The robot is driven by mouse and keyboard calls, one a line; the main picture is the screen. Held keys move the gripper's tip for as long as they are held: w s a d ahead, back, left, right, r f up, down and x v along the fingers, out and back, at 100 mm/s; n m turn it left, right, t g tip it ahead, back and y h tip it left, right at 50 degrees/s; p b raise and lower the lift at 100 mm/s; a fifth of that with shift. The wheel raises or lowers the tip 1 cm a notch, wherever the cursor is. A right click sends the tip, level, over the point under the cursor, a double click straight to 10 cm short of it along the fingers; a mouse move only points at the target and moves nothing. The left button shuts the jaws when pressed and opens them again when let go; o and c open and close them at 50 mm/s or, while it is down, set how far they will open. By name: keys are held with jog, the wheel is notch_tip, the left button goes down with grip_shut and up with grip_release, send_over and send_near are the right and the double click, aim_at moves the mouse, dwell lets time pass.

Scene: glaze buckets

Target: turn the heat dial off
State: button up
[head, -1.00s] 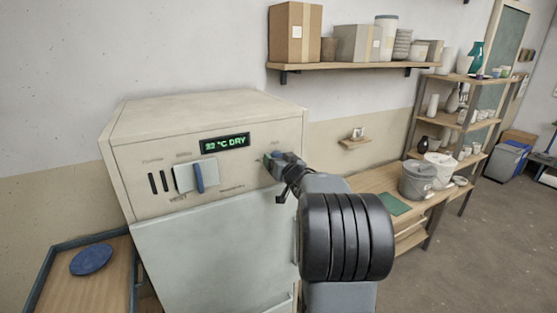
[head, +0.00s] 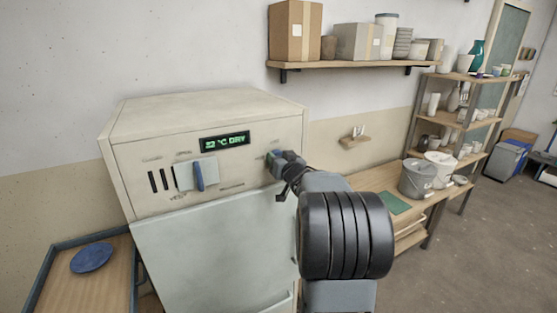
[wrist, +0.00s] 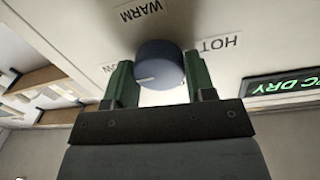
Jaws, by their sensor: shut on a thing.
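The heat dial is a round blue-grey knob (wrist: 160,64) on the pale front panel of the kiln-like cabinet (head: 130,160). It has a light pointer line, slanted in the wrist view. Printed labels WARM (wrist: 137,10) and HOT (wrist: 218,45) stand around it; another label at its left is mostly hidden by a finger. My gripper (wrist: 159,78) has its green fingers on either side of the knob and is shut on it. In the head view, my gripper (head: 276,159) is at the panel's upper right and hides most of the dial.
A green-lit display (head: 225,141) with a temperature and DRY is left of the dial. A blue lever (head: 198,177) on a pale plate sits further left. A wall shelf (head: 350,65) with boxes is above right. A bench with a grey bucket (head: 415,180) stands at right.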

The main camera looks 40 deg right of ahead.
jog(key=shift+f, duration=0.1)
jog(key=shift+f+n+t+y+b, duration=0.1)
jog(key=shift+n+t+y+b, duration=0.1)
jog(key=shift+n+b, duration=3.75)
jog(key=shift+n+t+y+b, duration=0.2)
jog(key=shift+n+b, duration=2.5)
jog(key=shift+n, duration=2.45)
jog(key=o, duration=0.9)
jog(key=s, duration=0.4)
jog(key=s+a+b, duration=0.1)
jog(key=s, duration=0.4)
jog(key=s+a, duration=0.1)
jog(key=s, duration=0.3)
jog(key=shift+s+f, duration=0.35)
jog(key=shift+f, duration=0.05)
